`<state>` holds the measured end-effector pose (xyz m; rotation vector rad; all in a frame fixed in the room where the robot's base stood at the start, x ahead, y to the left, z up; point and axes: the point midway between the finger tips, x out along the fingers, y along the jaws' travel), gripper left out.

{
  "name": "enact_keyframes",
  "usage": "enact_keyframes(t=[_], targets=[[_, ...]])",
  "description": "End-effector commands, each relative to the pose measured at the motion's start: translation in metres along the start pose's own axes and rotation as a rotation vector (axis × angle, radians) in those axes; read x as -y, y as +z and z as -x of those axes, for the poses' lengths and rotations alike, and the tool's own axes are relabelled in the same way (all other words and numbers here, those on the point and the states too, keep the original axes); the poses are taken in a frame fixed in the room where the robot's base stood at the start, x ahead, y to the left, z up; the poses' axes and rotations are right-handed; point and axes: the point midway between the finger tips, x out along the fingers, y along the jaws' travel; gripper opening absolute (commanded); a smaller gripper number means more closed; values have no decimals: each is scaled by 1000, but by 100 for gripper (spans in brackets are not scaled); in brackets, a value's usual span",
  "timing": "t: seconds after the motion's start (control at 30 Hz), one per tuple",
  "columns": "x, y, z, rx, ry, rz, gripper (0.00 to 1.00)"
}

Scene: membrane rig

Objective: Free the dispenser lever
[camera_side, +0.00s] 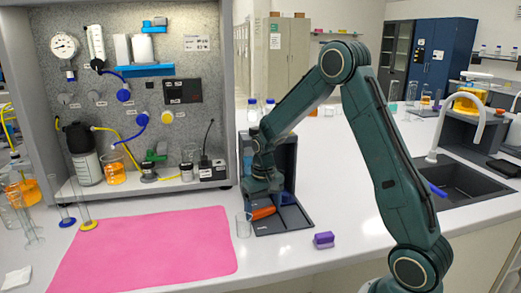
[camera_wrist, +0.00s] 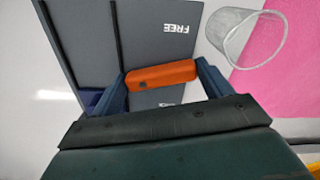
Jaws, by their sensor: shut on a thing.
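The dispenser (camera_side: 284,222) is a dark grey stand with a back panel and a flat base. An orange bar (camera_side: 263,212), which looks like its lever, sits low over the base. In the wrist view the orange bar (camera_wrist: 150,78) lies crosswise between the two blue fingers of my gripper (camera_wrist: 165,76), which is shut on it. A white label reading FREE (camera_wrist: 179,28) shows on the grey surface ahead of the bar. A second label behind the bar is partly hidden. In the side view my wrist hides part of the dispenser, and my gripper (camera_side: 268,206) is low over its base.
A clear empty beaker (camera_side: 243,226) stands close to the dispenser's left side; it also shows in the wrist view (camera_wrist: 250,38). A pink mat (camera_side: 150,250) lies left of it. A purple block (camera_side: 323,240) lies to the right. A rig cabinet (camera_side: 226,100) stands behind left.

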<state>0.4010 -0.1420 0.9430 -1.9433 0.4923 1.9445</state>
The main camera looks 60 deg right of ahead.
Motion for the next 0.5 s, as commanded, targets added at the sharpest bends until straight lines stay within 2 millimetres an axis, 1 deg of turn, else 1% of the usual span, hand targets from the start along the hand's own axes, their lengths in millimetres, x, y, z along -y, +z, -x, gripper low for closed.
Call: enact_keyframes(t=[0.2, 0.5], targets=[[0, 3, 1, -2, -1, 150, 55], [-1, 5, 1, -2, -1, 243, 55]])
